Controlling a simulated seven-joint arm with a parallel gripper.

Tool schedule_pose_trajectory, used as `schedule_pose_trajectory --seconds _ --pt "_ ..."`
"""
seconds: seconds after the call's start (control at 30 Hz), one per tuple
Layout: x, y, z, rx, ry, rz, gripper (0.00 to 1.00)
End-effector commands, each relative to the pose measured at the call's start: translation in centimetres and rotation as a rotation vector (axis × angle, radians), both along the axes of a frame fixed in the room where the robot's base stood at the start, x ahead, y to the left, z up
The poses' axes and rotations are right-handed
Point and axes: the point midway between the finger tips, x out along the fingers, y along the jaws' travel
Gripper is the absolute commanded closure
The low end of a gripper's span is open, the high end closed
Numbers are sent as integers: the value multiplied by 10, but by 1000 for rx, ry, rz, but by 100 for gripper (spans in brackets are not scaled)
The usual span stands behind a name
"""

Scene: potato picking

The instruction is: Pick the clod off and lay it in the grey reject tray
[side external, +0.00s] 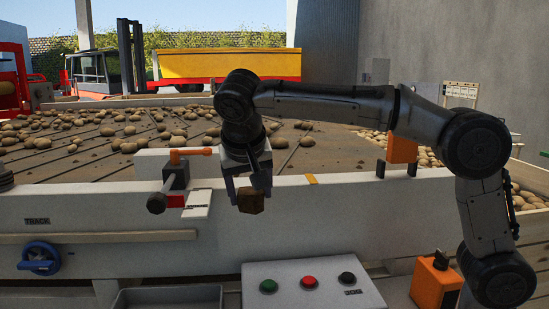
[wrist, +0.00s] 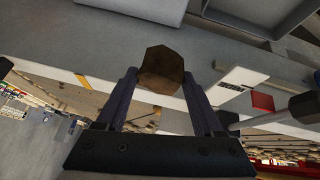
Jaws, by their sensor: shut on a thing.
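The clod (side external: 250,201) is a brown, angular lump. My gripper (side external: 252,190) is shut on it and points down, holding it in the air in front of the white side beam of the conveyor. In the wrist view the clod (wrist: 161,70) sits between the tips of the two dark fingers (wrist: 160,82). The grey reject tray (side external: 168,299) is at the bottom edge of the side view, below and left of my gripper, and is partly cut off. Part of the tray (wrist: 262,22) also shows at the top right of the wrist view.
A button box (side external: 310,284) with green, red and black buttons stands below and right of the clod. Potatoes (side external: 130,147) lie on the conveyor behind. A blue handwheel (side external: 40,258) is at left.

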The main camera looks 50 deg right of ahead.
Motion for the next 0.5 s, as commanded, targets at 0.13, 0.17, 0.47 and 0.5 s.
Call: schedule_pose_trajectory --seconds 0.13,0.17,0.47,0.5 --pt "-21 60 -18 -1 1 122 91" --pt "-25 70 -21 0 0 141 91" --pt "-43 151 -62 -3 3 250 91" --pt "-39 157 -70 -4 3 247 91"
